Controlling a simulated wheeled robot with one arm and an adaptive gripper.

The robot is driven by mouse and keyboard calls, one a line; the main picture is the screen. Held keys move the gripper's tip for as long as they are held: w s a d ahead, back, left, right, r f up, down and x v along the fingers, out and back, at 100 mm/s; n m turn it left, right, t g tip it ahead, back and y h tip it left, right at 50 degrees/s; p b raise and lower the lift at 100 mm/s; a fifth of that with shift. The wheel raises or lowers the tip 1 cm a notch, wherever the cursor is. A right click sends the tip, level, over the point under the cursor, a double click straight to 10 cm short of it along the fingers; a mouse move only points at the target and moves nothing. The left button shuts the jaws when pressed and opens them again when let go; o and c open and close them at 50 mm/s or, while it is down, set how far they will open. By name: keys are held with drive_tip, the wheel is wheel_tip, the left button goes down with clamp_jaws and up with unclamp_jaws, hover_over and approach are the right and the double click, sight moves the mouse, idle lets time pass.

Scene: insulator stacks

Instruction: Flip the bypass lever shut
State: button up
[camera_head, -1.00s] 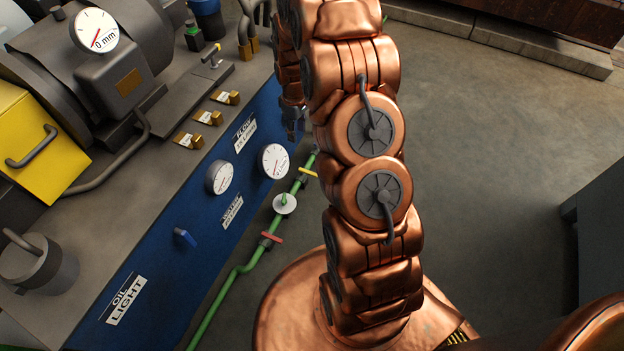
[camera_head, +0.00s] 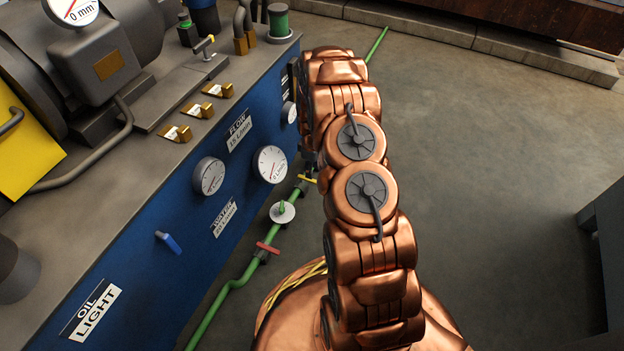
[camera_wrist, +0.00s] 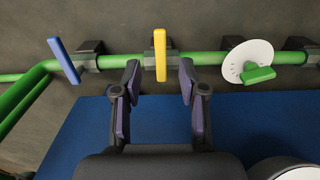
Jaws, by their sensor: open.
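A yellow lever (camera_wrist: 160,55) sits on the green pipe (camera_wrist: 210,58), crosswise to it in the wrist view. It also shows small in the head view (camera_head: 308,179). My gripper (camera_wrist: 159,78) is open and empty, with one dark finger at each side of the yellow lever's lower end. Whether a finger touches it I cannot tell. A blue lever (camera_wrist: 64,60) stands tilted on the pipe to the left. No label naming the bypass lever is readable. In the head view my arm hides most of the gripper.
A white disc with a green handle (camera_wrist: 248,62) sits on the pipe to the right. The head view shows a red lever (camera_head: 268,247) on the pipe, and gauges (camera_head: 270,164) and a blue handle (camera_head: 168,242) on the blue panel (camera_head: 190,200).

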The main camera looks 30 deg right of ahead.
sight(308, 181)
wheel_tip(308, 181, down, 5)
drive_tip(key=shift+f+b, duration=0.15)
drive_tip(key=shift+b, duration=0.7)
clamp_jaws()
